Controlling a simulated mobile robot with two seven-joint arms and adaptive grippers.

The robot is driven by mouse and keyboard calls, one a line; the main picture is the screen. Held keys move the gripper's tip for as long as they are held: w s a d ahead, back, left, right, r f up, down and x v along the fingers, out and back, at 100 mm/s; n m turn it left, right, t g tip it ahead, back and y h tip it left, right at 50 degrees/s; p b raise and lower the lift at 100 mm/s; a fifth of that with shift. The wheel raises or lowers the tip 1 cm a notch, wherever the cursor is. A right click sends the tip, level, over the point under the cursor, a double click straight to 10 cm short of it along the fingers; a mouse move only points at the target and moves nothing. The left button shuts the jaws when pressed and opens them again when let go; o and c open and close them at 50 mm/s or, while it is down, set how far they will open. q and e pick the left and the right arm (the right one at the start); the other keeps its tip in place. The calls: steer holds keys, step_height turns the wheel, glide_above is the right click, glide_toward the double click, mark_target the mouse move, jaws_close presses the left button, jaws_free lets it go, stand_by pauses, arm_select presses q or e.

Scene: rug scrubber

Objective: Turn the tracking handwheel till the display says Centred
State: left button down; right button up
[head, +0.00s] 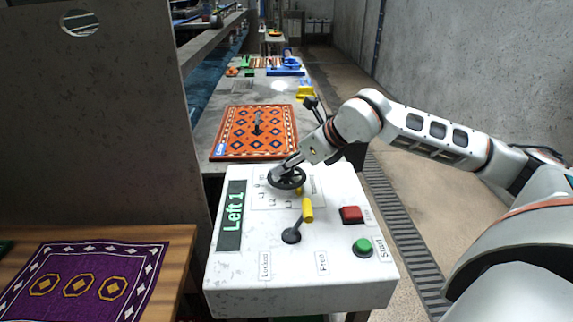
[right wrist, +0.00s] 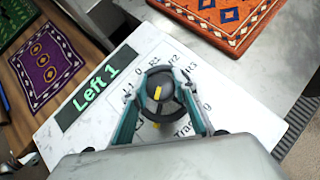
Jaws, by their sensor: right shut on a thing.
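The tracking handwheel (head: 287,178) is a black wheel on the white control panel (head: 330,270). In the right wrist view the wheel (right wrist: 158,88) has a yellow mark on its hub and sits between the fingers. My right gripper (head: 282,172) is shut on the handwheel; its two fingers (right wrist: 160,72) lie on either side of it. The display (head: 232,214) on the panel's left reads "Left 1" in green, and it also shows in the right wrist view (right wrist: 97,86). The printed scale around the wheel is partly hidden. My left gripper is not in view.
A lever with a yellow grip (head: 307,210) stands close in front of the wheel, between "Locked" and "Free" labels. A red button (head: 351,214) and a green Start button (head: 362,246) are to its right. An orange rug (head: 250,140) lies behind; a purple rug (head: 85,284) lies left.

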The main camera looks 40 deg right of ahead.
steer(key=o, duration=0.8)
steer(key=shift+f, duration=0.1)
steer(key=shift+v, duration=6.05)
